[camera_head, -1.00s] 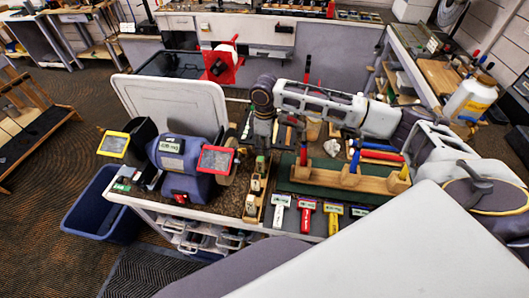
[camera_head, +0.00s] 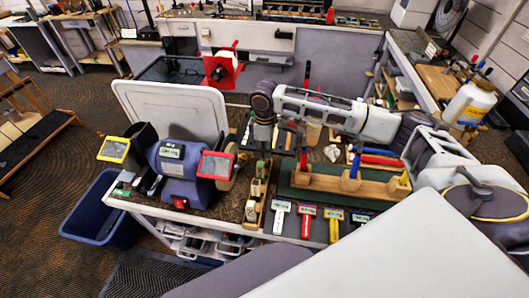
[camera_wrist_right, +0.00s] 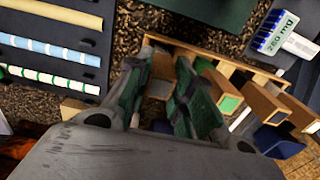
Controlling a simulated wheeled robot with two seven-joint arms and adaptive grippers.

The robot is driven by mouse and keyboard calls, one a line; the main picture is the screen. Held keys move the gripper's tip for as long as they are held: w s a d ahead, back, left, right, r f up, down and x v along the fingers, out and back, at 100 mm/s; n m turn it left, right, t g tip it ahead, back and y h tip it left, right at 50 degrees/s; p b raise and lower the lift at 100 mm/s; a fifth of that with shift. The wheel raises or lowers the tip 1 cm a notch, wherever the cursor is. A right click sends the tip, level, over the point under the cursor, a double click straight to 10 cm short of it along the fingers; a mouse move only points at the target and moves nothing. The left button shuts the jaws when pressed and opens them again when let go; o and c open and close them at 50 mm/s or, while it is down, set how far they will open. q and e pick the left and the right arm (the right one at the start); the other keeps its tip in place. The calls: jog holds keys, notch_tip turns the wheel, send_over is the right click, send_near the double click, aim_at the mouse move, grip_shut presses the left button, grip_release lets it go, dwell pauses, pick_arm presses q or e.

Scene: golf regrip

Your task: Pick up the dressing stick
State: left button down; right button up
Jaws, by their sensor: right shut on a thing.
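My right gripper (camera_head: 262,140) points down at the far end of a narrow wooden holder (camera_head: 249,216) on the workbench. In the right wrist view the two dark green fingers (camera_wrist_right: 160,92) are close together over the left compartment of the holder (camera_wrist_right: 200,50). A light brown wooden block or stick (camera_wrist_right: 160,88) shows between them, and the gripper is shut on it. It looks like the dressing stick, but most of it is hidden by the fingers. Other wooden pieces with green and white ends (camera_wrist_right: 228,103) stand in the compartments to the right. My left gripper is not in view.
A blue bench grinder (camera_head: 183,172) stands left of the holder. A wooden rack (camera_head: 345,187) on a green mat is to the right. Several labelled tools, one white (camera_head: 281,216), lie at the front edge. A white lid-like panel (camera_head: 172,110) stands behind.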

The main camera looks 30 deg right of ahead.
notch_tip(320, 180, up, 18)
jog(key=b, duration=0.2)
dwell(0.5)
jog(key=shift+f, duration=0.1)
dwell(0.5)
